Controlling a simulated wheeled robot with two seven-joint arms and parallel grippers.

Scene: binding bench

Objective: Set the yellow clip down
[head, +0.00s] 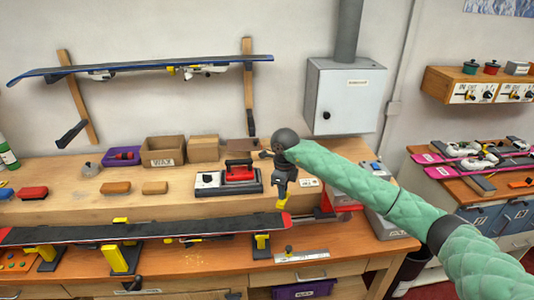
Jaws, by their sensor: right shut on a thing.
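My right gripper (281,188) reaches in from the right and points down, shut on the small yellow clip (281,204). Only the lower part of the clip shows below the dark fingers. It shows just behind the red tip of the dark ski (160,230) on the bench. I cannot tell whether the clip touches the surface under it. My left gripper is not in view.
The ski lies across yellow and black stands (120,260) on the wooden bench (215,258). A red and black iron (238,175) on a base stands left of my gripper. A wax box (163,152) sits further back. A metal scraper (301,257) lies at the front.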

